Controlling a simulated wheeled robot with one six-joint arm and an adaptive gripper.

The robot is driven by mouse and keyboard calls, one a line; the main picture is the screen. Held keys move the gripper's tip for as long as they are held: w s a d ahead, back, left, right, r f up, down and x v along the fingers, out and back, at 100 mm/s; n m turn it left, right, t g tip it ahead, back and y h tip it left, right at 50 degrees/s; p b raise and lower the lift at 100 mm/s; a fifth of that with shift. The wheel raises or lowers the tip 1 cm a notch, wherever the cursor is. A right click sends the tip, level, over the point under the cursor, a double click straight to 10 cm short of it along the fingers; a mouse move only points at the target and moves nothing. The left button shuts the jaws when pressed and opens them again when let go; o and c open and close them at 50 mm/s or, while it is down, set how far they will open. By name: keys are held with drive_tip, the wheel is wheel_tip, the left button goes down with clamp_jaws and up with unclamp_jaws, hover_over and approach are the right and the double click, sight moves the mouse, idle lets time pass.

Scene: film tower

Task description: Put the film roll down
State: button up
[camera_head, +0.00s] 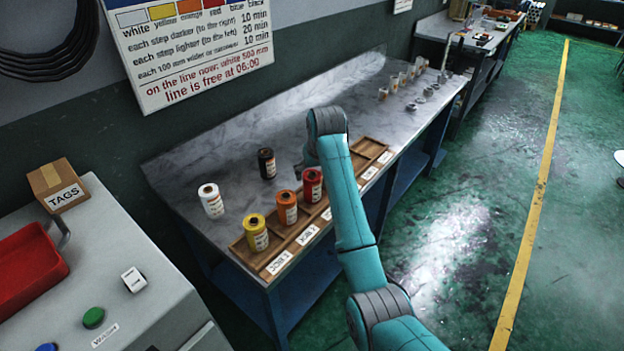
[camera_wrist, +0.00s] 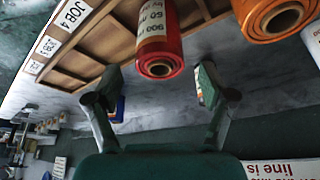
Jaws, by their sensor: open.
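A red film roll (camera_head: 312,186) stands upright in the wooden tray (camera_head: 240,245) on the bench, beside an orange roll (camera_head: 287,207) and a yellow roll (camera_head: 255,233). In the wrist view my gripper (camera_wrist: 161,78) is open, with the red roll (camera_wrist: 160,50) showing between and beyond its fingers. No roll is gripped. The orange roll (camera_wrist: 275,14) is at the upper right there. In the head view my gripper is mostly hidden behind my arm. A black roll (camera_head: 267,163) and a white roll (camera_head: 211,201) stand on the bench behind the tray.
Empty tray compartments lie right of the red roll; a JOB 4 label (camera_wrist: 72,15) shows in the wrist view. A blue object (camera_wrist: 118,109) is partly hidden behind a finger. Small cups (camera_head: 393,84) stand at the bench's far end. A sign (camera_head: 190,50) hangs behind.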

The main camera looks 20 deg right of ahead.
drive_tip(key=v, duration=0.5)
drive_tip(key=shift+r, duration=0.1)
idle(0.3)
